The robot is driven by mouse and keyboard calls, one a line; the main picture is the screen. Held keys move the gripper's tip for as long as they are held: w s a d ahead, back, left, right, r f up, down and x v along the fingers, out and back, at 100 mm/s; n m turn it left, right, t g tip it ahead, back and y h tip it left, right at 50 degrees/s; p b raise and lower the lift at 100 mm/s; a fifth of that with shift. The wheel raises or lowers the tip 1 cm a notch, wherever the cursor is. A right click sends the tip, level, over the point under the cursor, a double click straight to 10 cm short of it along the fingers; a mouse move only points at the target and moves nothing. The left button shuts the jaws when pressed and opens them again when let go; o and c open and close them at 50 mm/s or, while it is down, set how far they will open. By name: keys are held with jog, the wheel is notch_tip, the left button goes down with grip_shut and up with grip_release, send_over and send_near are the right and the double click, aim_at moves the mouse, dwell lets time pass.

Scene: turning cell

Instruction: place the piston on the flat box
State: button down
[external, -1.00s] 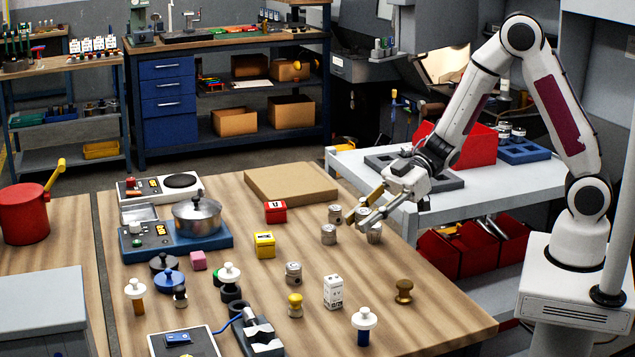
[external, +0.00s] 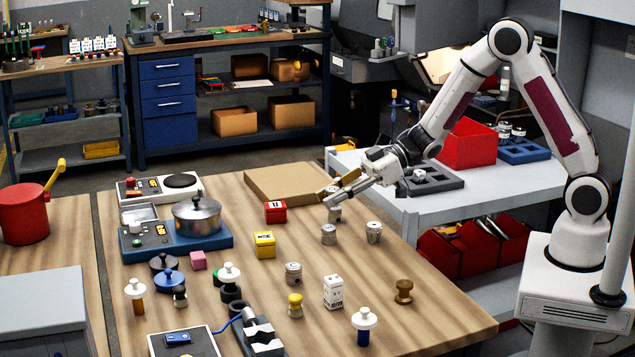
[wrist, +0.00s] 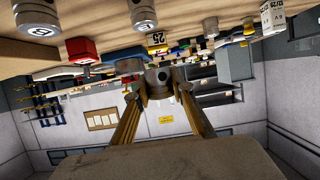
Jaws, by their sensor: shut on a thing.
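The piston (wrist: 158,84) is a grey metal cylinder with a dark round hole in its side. In the wrist view it sits between the two fingertips of my gripper (wrist: 157,98), which are shut on it. In the external view my gripper (external: 335,194) reaches in from the right, low over the table, with the piston (external: 335,214) just below the fingers. I cannot tell whether it touches the table. The flat box (external: 285,184), brown cardboard, lies at the table's back edge, left of and behind my gripper. Its top is bare.
Similar grey metal cylinders stand nearby, one (external: 329,234) in front of the gripper and one (external: 374,232) to the right. A red block (external: 275,212) and a yellow block (external: 264,245) stand to the left. A pot (external: 197,218) is farther left.

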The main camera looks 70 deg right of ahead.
jog(key=w+d+r+m+t+h, duration=0.2)
jog(key=w+d+m+t+h, duration=0.15)
jog(key=w+d, duration=0.7)
jog(key=r+m+h, duration=0.2)
jog(key=m+h, duration=0.4)
send_over(306, 185)
jog(key=shift+f+n+t, duration=0.15)
jog(key=shift+n+t, duration=0.1)
jog(key=shift+t, duration=0.1)
jog(key=shift+f, duration=3.1)
jog(key=shift+f, duration=1.9)
jog(key=shift+f, duration=0.1)
